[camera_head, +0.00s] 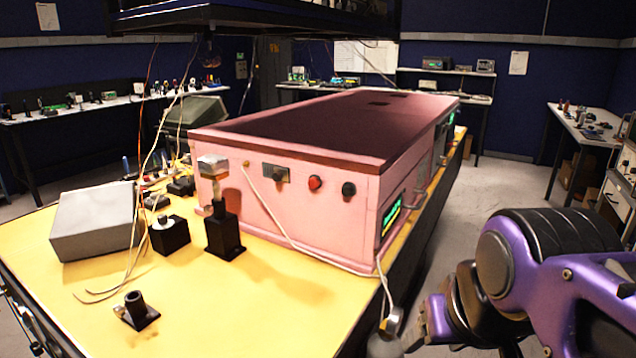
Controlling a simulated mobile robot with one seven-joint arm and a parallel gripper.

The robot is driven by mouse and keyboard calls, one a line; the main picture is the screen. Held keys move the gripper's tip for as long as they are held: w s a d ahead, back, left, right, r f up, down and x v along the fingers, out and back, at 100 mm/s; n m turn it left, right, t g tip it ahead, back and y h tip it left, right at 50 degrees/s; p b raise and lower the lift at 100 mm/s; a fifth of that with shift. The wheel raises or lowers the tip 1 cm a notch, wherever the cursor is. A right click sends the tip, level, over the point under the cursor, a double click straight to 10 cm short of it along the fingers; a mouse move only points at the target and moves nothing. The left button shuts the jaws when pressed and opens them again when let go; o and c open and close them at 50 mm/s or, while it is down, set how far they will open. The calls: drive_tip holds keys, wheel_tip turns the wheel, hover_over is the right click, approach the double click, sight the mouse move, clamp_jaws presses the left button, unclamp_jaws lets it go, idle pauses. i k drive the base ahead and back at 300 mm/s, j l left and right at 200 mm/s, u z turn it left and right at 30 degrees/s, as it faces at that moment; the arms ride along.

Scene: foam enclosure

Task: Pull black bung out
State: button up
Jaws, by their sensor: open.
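The black bung (348,189) is a small dark round piece in the front face of the pink foam enclosure (220,190). It is at the right end of a row of fittings, below the dark red lid. It sits in the face, and nothing touches it. My purple and black arm is at the lower right, apart from the enclosure. I cannot make out my gripper's fingers in this view.
A red round fitting (315,183) is just left of the bung. A white cable (300,248) runs across the front face and over the table's right edge. A black stand (223,235) and a grey box (95,222) are to the left on the yellow table (230,315). The tabletop before the bung is clear.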

sight(348, 189)
drive_tip(key=i+l, duration=0.25)
drive_tip(key=l, duration=0.15)
drive_tip(key=i+l, duration=0.25)
drive_tip(key=l, duration=0.2)
drive_tip(key=i+l, duration=0.25)
drive_tip(key=l, duration=0.15)
drive_tip(key=u, duration=2.45)
